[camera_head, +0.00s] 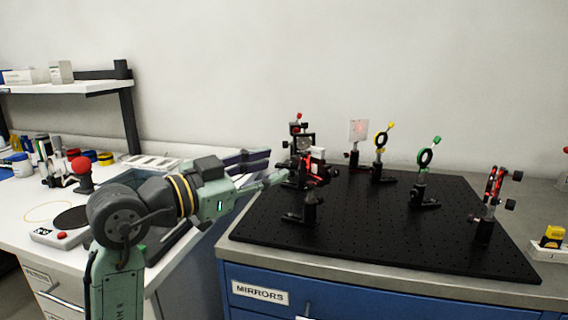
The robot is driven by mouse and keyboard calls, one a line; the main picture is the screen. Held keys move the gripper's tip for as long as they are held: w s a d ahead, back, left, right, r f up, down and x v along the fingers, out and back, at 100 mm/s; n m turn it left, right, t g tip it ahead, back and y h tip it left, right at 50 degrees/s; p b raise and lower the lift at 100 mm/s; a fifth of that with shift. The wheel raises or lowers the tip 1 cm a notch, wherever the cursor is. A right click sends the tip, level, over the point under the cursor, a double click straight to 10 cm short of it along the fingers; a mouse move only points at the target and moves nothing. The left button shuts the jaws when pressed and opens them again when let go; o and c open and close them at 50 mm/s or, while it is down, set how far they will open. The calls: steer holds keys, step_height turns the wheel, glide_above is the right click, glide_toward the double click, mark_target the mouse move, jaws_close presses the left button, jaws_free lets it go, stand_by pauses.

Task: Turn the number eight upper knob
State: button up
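Several optic mounts with small knobs stand on the black breadboard (375,225). No number eight can be read on any of them, so I cannot tell which knob is the upper one of number eight. My gripper (283,177) reaches from the left to the cluster of mounts at the breadboard's left side. Its tips are small and lie close to a dark mount with red parts (316,170). I cannot tell whether they touch a knob or how far they are apart. A black post mount (310,210) stands just in front, below the cluster.
A green-ringed mount (425,158), a yellow-ringed mount (381,140), a white card (358,130) and a red-lit mount (494,185) stand farther right. Bare breadboard lies between them. A white bench (45,205) with bottles and a stirrer plate is at left. A drawer label reads MIRRORS (260,292).

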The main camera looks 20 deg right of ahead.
steer(key=v, duration=0.6)
steer(key=shift+a, duration=0.15)
